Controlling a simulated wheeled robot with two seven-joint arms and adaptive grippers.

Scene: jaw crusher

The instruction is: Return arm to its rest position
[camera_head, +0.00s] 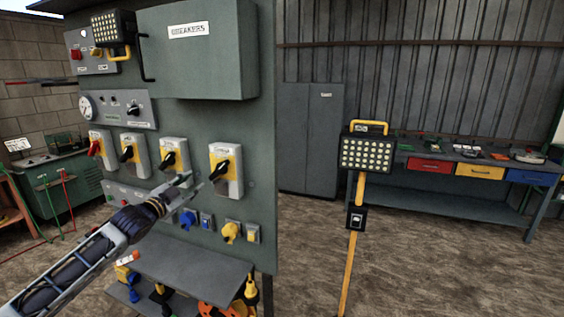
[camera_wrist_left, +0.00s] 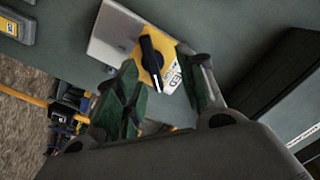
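My left arm comes in from the lower left of the head view. Its gripper (camera_head: 190,186) is in front of the green breaker panel (camera_head: 262,150), close to the row of rotary switches. In the left wrist view the fingers of the gripper (camera_wrist_left: 160,92) stand apart with nothing between them. Beyond them is a rotary switch (camera_wrist_left: 152,62) with a black handle on a yellow plate. It looks apart from the fingers, though the exact distance is hard to tell. The rightmost switch (camera_head: 226,171) in the head view is just right of the fingertips. My right gripper is not in view.
A grey shelf (camera_head: 190,262) juts out below the panel, with yellow and orange items under it. A work lamp (camera_head: 367,154) on a yellow stand is right of the panel. A workbench (camera_head: 450,192) with coloured drawers stands behind. Floor between panel and lamp is clear.

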